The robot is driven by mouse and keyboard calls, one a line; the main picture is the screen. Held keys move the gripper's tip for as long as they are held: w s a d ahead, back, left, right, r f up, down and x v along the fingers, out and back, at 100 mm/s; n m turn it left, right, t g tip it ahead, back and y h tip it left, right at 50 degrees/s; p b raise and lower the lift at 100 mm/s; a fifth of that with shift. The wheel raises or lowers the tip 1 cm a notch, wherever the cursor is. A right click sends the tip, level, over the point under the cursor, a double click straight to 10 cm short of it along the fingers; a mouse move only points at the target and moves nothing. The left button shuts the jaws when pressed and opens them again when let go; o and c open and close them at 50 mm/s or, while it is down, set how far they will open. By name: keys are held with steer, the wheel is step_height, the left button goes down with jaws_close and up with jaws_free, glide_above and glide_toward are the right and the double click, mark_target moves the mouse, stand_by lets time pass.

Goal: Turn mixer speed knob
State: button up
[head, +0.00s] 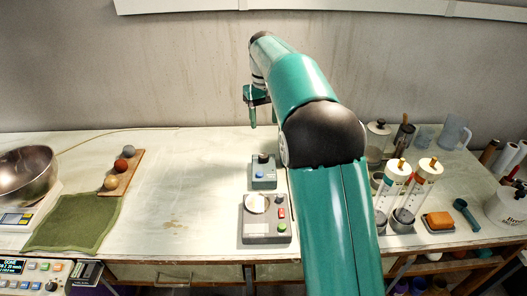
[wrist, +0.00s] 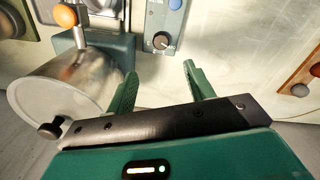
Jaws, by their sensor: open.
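A small teal control box (head: 263,172) stands on the table with a black knob (head: 263,158) at its far end and a blue button (head: 260,176) nearer me. In the wrist view, the box (wrist: 152,22) shows at the top, and its dark round knob (wrist: 160,41) has a pale pointer mark. My gripper (wrist: 160,80) is open and empty. Its two green fingers point toward the knob, which lies beyond and between the fingertips in the picture, apart from both. In the head view, my gripper (head: 252,110) hangs above and behind the box, partly hidden by my arm.
A grey box (head: 265,238) with a white dial stands in front of the teal box. In the wrist view, a metal vessel (wrist: 65,85) on a teal stand (wrist: 105,48) is close to the left finger. A wooden board (head: 124,173) with balls lies left; open table lies between.

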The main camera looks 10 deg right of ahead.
mark_target(264, 156)
step_height(264, 156, down, 13)
steer(key=shift+a+f, duration=0.1)
steer(key=shift+f, duration=0.1)
stand_by(0.3)
steer(key=c, duration=1)
